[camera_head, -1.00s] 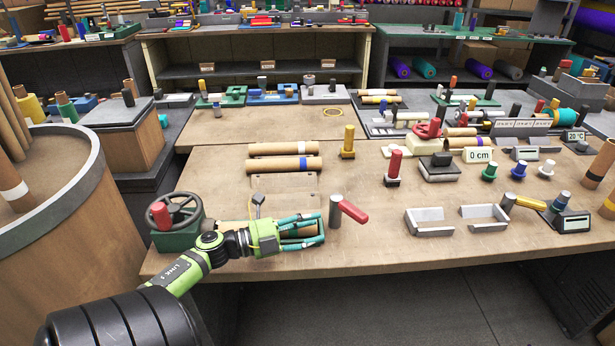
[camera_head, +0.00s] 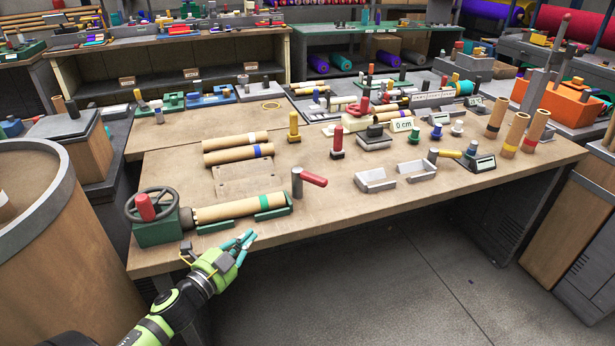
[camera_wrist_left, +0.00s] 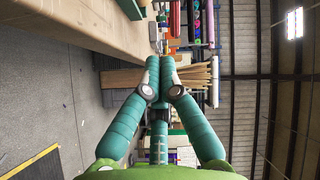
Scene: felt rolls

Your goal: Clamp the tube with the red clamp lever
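The tube (camera_head: 238,208) is a tan roll with a green band. It lies in green cradles at the table's front left, its left end at the green handwheel unit (camera_head: 156,228). The red clamp lever (camera_head: 313,179) sits on a grey post (camera_head: 297,183) just beyond the tube's right end and points right, away from the tube. My left gripper (camera_head: 246,240) is in front of the table edge, below the tube and apart from it. In the left wrist view its teal fingers (camera_wrist_left: 159,75) meet at the tips with nothing between them. My right gripper is not in view.
Two tan tubes (camera_head: 237,148) lie behind a flat board (camera_head: 248,182). A yellow peg (camera_head: 293,127) and a red-handled peg (camera_head: 336,142) stand farther back. Grey open trays (camera_head: 375,180) are to the right. The tabletop front right of the lever is clear.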

